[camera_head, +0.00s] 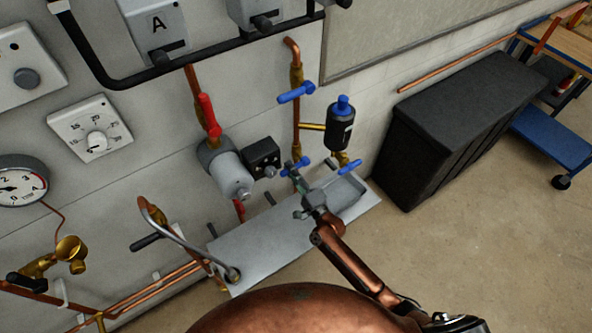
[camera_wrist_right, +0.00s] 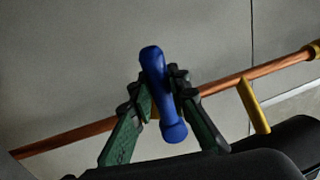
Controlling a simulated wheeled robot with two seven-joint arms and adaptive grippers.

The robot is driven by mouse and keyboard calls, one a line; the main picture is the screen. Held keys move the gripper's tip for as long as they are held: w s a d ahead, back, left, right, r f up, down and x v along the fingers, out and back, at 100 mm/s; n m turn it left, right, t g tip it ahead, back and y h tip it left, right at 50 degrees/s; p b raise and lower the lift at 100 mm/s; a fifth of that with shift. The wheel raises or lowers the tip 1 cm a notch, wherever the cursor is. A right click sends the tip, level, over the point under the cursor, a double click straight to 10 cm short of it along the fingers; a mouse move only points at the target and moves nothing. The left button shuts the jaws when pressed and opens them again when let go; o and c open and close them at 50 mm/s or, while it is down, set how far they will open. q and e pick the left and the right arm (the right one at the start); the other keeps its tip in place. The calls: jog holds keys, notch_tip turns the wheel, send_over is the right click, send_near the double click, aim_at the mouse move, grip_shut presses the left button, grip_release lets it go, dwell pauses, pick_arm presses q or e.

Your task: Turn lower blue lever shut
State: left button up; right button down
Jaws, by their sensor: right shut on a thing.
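The lower blue lever (camera_head: 303,161) sits low on the vertical copper pipe (camera_head: 297,125), partly hidden by my right gripper (camera_head: 296,175). In the right wrist view the lever (camera_wrist_right: 155,80) stands between the two green-grey fingers of my right gripper (camera_wrist_right: 160,98), which are shut on it. There the lever is slightly tilted and lies across the copper pipe (camera_wrist_right: 90,134). The upper blue lever (camera_head: 296,92) is on the same pipe, well above my gripper. My left gripper is not in view.
Another blue lever (camera_head: 349,167) is close by on the right, below a black canister with a blue cap (camera_head: 341,122). A grey metal tray (camera_head: 262,252) lies below. A red lever (camera_head: 209,115) and a grey pump (camera_head: 228,172) are to the left. A black chest (camera_head: 455,125) stands right.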

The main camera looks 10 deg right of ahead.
dwell(0.4)
jog(key=c, duration=1.8)
grip_release()
jog(key=v, duration=1.2)
jog(key=shift+a, duration=0.1)
